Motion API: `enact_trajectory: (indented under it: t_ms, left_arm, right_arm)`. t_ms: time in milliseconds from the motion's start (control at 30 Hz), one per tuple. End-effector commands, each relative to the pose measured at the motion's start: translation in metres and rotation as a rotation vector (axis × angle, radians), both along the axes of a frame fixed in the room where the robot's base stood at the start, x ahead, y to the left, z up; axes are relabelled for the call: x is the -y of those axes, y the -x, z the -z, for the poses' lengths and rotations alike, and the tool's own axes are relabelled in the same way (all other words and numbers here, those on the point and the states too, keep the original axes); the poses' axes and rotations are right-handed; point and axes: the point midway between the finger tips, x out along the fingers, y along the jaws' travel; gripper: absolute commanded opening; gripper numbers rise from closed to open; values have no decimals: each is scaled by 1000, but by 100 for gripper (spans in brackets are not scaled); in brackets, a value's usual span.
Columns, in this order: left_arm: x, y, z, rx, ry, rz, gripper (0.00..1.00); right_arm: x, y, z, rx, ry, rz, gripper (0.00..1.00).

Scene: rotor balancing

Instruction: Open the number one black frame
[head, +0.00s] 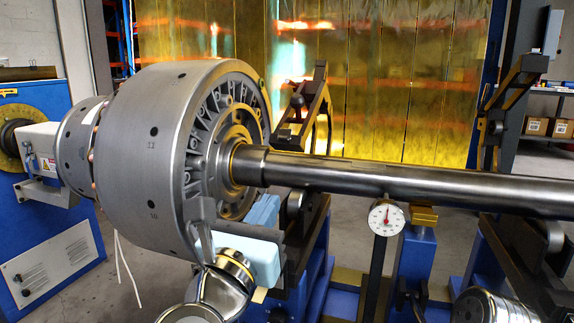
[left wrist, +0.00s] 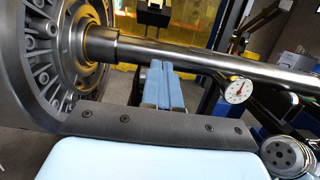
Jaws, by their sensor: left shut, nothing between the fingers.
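Two black frames stand along the steel shaft (head: 400,183). The nearer black frame (head: 316,100) is just right of the big grey rotor (head: 150,150); its angled upper arm rises behind the shaft, not across it. The farther black frame (head: 510,95) is at the right, also with its upper arm raised. I cannot read a number on either. My left gripper (head: 265,207) is in front of the nearer frame, below the shaft and beside the rotor face. Its light blue fingers (left wrist: 164,84) are shut together and empty, pointing toward the shaft. My right gripper is out of view.
A dial gauge (head: 386,218) on a black post stands in front of the shaft, right of my left gripper. A blue stand (head: 415,258) is beside it. A blue machine housing (head: 55,265) is at the left. A yellow curtain (head: 390,80) hangs behind.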

Motion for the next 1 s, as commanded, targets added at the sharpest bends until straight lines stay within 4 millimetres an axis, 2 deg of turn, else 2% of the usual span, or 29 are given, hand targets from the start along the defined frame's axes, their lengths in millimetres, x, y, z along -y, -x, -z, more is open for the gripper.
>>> enact_trajectory:
  t_ms: [367, 400, 500, 633, 1000]
  left_arm:
    - [24, -75, -14, -2, -4, -1, 0]
    - [26, -80, -21, -1, -2, 0, 0]
    - [28, -87, -35, 1, -3, -1, 0]
    - [30, -94, -44, 0, -3, -2, 0]
    - [31, -97, -47, 0, -4, -1, 0]
  right_arm:
    - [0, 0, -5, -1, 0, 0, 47]
    - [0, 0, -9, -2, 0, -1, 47]
    - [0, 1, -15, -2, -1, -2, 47]
    - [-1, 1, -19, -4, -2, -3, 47]
    - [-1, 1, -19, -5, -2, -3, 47]
